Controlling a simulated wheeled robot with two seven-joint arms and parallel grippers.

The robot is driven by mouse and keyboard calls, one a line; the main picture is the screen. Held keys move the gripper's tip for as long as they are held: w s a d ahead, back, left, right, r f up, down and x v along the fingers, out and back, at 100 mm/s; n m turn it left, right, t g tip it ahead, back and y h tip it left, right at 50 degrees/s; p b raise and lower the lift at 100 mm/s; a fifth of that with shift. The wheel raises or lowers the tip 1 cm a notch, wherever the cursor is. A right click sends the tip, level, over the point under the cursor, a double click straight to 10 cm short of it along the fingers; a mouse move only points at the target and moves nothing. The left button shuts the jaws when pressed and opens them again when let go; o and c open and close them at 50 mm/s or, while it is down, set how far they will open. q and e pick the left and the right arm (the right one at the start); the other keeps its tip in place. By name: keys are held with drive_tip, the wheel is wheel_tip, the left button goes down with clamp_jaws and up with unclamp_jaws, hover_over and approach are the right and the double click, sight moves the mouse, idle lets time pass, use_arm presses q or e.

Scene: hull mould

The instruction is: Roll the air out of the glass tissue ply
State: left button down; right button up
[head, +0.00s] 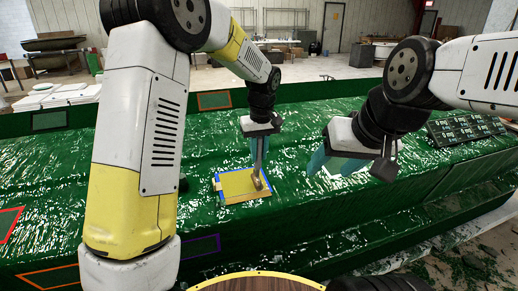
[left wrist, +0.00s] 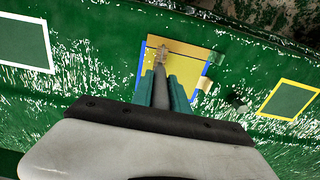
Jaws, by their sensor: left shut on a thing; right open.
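The ply is a yellow sheet (head: 236,186) edged partly in blue, lying on the green hull mould (head: 120,210). It also shows in the left wrist view (left wrist: 187,66). My left gripper (head: 259,158) is above the sheet's right part, with teal fingers shut on the grey handle of a roller (head: 262,178). In the left wrist view the roller's shaft (left wrist: 160,88) points up the picture and its end lies over the sheet. I cannot tell whether it presses on the sheet. My right gripper (head: 334,163) is open and empty, over the mould to the right of the sheet.
Outlined rectangles mark the mould: red (head: 10,223), purple (head: 201,245) and orange (head: 214,100). A dark panel (head: 466,129) lies at the right. A round wooden surface (head: 255,284) is at the front edge. The mould between the grippers is clear.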

use_arm(q)
drive_tip(key=shift+w+f, duration=0.1)
drive_tip(key=shift+f, duration=0.7)
idle(0.6)
drive_tip(key=shift+d, duration=0.1)
drive_tip(key=shift+w+d, duration=0.6)
drive_tip(key=shift+d, duration=1.4)
drive_tip(key=shift+s+a+r, duration=0.1)
drive_tip(key=shift+s+a, duration=0.15)
drive_tip(key=shift+a, duration=0.55)
drive_tip(key=shift+s+a+f, duration=0.1)
drive_tip(key=shift+s+a, duration=0.1)
drive_tip(key=shift+a, duration=0.6)
drive_tip(key=shift+s+a+r, duration=0.1)
drive_tip(key=shift+s+a, duration=0.15)
drive_tip(key=shift+a, duration=0.55)
drive_tip(key=shift+r, duration=0.1)
drive_tip(key=shift+s+d+r, duration=0.1)
drive_tip(key=shift+s+r, duration=0.05)
drive_tip(key=shift+r, duration=1)
drive_tip(key=shift+s+r, duration=0.2)
drive_tip(key=shift+r, duration=0.9)
drive_tip(key=shift+s+d+r, duration=0.1)
drive_tip(key=shift+s+r, duration=0.05)
drive_tip(key=shift+r, duration=1)
